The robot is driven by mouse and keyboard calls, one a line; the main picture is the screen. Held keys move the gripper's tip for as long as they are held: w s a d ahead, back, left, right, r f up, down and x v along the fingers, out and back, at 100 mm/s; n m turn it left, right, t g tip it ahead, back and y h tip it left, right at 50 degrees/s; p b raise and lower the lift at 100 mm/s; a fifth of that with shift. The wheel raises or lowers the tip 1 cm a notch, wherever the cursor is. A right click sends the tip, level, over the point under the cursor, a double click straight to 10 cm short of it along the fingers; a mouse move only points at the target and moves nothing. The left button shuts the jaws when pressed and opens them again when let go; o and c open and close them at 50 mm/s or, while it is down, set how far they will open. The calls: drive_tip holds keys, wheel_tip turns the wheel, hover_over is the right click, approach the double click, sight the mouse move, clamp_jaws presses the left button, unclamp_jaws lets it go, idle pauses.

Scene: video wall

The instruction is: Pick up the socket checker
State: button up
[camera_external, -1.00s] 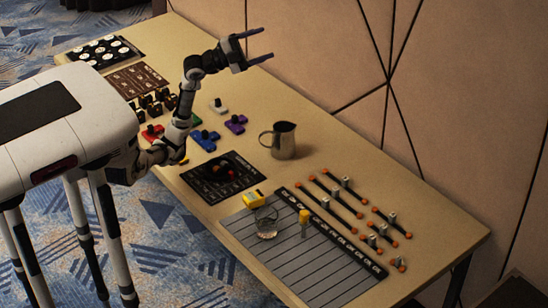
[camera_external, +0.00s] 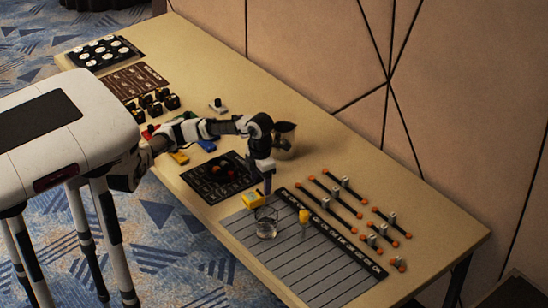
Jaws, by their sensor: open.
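A small yellow block (camera_external: 252,200), which looks like the socket checker, lies on the table at the upper edge of the grey lined sheet (camera_external: 315,267). My gripper (camera_external: 267,188) points down just above and to the right of this block, with its jaws open. From this side the fingers overlap, so the gap between them is hidden. I cannot tell whether a finger touches the block.
A clear glass (camera_external: 266,224) stands close in front of the block. A yellow-topped item (camera_external: 304,217) stands to its right. A metal jug (camera_external: 285,138) is behind my wrist. Black rods with orange ends (camera_external: 335,187) lie further right.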

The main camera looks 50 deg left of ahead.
sight(260, 193)
wheel_tip(260, 193, down, 8)
drive_tip(key=shift+s+r+p, duration=0.15)
drive_tip(key=shift+p, duration=0.3)
drive_tip(key=c, duration=1.1)
drive_tip(key=shift+r, duration=0.1)
